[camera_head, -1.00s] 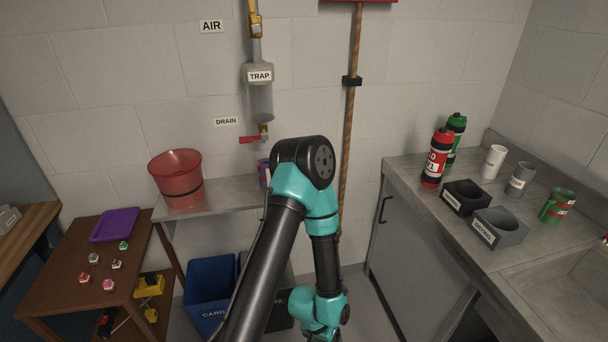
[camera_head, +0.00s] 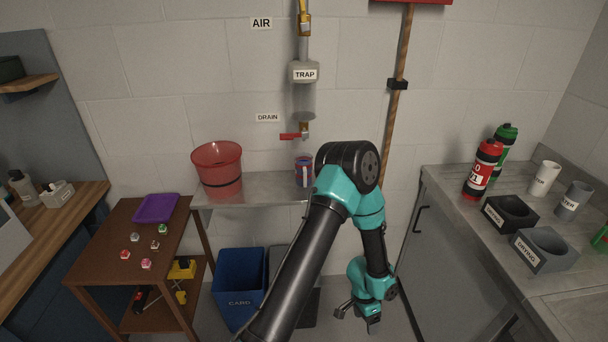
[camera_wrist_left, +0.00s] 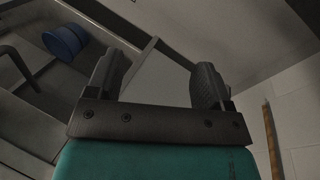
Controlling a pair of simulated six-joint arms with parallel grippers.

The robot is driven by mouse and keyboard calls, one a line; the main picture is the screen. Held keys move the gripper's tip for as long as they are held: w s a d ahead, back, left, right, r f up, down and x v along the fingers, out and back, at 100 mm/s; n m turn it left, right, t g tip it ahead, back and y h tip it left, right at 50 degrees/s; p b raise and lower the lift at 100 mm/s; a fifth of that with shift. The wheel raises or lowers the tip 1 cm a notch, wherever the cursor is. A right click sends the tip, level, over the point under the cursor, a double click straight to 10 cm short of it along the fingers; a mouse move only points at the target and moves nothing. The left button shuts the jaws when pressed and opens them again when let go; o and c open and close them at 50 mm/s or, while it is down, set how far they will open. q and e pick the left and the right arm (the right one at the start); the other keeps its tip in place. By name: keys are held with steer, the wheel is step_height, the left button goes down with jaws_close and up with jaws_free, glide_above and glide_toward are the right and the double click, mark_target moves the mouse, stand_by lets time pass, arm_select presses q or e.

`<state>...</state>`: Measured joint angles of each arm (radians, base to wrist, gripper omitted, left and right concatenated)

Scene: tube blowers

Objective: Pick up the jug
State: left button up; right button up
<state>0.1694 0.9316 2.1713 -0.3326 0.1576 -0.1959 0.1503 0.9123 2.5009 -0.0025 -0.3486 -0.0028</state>
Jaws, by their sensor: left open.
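No thing here is plainly a jug. A small blue and red vessel with a white upright part, perhaps a handle (camera_head: 304,172), stands on the metal wall shelf, just left of my left arm's elbow. My left gripper (camera_head: 357,316) hangs low in front of the grey cabinet, well below and right of that vessel, open and empty. In the left wrist view its two fingers (camera_wrist_left: 160,78) are spread with nothing between them. A blue cylinder (camera_wrist_left: 65,42) lies beyond the fingers at the upper left there; I cannot tell what it is. My right gripper is not in view.
A red bucket (camera_head: 218,168) stands on the shelf's left end (camera_head: 262,190). Below are a blue bin (camera_head: 239,285) and a brown cart (camera_head: 140,245) with a purple tray (camera_head: 156,208). The right counter (camera_head: 450,190) holds bottles, cups and holders.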

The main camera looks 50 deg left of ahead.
arm_select(q)
steer(key=w+a+r+m+g+y, duration=0.1)
steer(key=w+a+r+m+y, duration=0.15)
steer(key=w+a+m, duration=0.45)
steer(key=g+y, duration=0.4)
steer(key=y, duration=0.9)
glide_toward(311, 176)
steer(key=w+v, duration=0.1)
steer(key=v, duration=0.4)
steer(key=shift+a+m, duration=0.15)
steer(key=shift+m, duration=0.15)
steer(key=shift+s, duration=0.1)
steer(key=x, duration=1.2)
steer(key=shift+s+f, duration=0.1)
steer(key=shift+s, duration=0.05)
